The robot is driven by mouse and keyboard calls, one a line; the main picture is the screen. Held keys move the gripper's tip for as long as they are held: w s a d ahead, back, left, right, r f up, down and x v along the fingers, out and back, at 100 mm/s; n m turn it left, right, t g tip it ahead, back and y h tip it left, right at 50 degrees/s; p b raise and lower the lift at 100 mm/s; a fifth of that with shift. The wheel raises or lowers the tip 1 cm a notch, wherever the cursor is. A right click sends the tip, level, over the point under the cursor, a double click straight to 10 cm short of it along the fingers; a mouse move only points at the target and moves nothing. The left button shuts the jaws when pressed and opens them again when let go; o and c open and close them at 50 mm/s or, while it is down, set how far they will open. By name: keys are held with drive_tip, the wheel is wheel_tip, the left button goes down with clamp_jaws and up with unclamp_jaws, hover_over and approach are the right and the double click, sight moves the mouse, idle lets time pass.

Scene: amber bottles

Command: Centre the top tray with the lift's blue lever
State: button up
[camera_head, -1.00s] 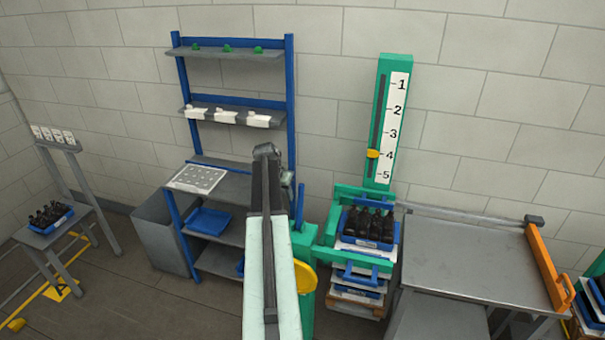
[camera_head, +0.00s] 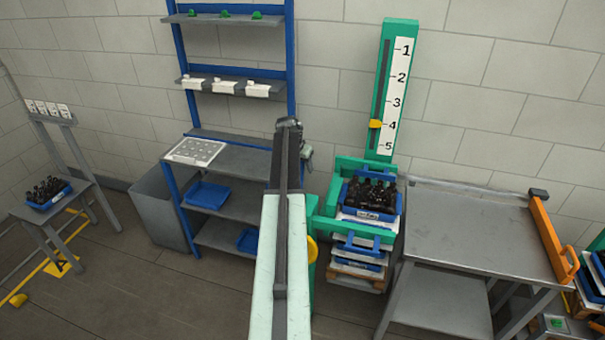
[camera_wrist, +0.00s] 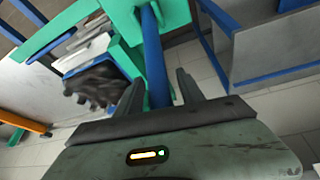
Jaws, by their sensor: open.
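The blue lever (camera_wrist: 153,50) rises from a green part of the lift in the wrist view. My gripper (camera_wrist: 159,80) is open, with the lever between its two fingers in the picture; I cannot tell whether either finger touches it. In the head view my arm hides the lever. The top tray (camera_head: 371,215) is blue, holds several dark bottles, and sits on a stack inside the green lift frame (camera_head: 330,209). The yellow pointer (camera_head: 375,124) on the lift's scale (camera_head: 396,95) is at about 4.
A steel table (camera_head: 465,240) with an orange bar (camera_head: 550,240) stands right of the lift. A blue-framed shelf (camera_head: 235,160) stands left of it. A grey stand (camera_head: 85,185) with a blue bottle tray is at far left.

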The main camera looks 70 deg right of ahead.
drive_tip(key=shift+r, duration=0.1)
clamp_jaws()
drive_tip(key=shift+a, duration=0.1)
idle(1.2)
